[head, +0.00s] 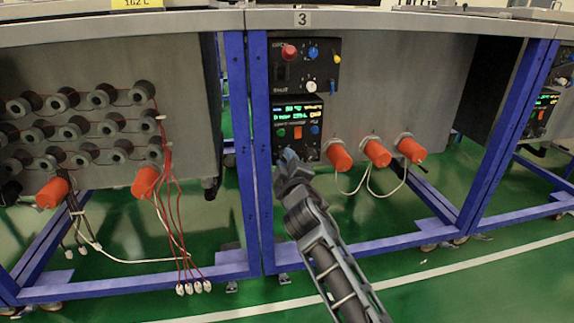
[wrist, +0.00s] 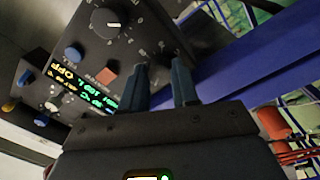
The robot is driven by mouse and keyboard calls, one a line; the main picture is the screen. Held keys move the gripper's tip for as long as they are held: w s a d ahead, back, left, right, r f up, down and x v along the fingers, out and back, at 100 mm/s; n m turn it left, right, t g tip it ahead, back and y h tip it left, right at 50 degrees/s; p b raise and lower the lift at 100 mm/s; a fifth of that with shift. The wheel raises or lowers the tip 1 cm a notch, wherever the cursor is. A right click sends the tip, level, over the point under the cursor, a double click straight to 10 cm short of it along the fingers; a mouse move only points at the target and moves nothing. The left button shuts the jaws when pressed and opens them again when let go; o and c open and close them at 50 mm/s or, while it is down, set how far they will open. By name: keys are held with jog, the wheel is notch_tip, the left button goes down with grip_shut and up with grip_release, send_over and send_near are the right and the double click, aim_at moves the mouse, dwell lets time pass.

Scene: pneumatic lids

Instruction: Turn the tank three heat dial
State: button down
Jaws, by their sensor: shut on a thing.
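The tank three control box (head: 298,128) is black, with a lit display, and hangs below the number 3 sign (head: 303,18). My gripper (head: 289,157) is at its lower left corner in the head view. In the wrist view the two fingers of my gripper (wrist: 160,62) stand against the box face, shut on a dial at the corner, the heat dial by its place. The fingers hide nearly all of this dial, and scale marks show around it. A second black dial (wrist: 107,22) with a white pointer is beside it, untouched.
An upper box (head: 305,66) has red, blue and white knobs. Blue frame posts (head: 259,150) stand close on the left. Orange plugs (head: 377,153) with cables are on the right.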

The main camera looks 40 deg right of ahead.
jog(key=shift+f, duration=0.1)
dwell(0.3)
jog(key=c, duration=1.1)
grip_release()
jog(key=shift+p+v, duration=0.3)
jog(key=shift+v, duration=3.65)
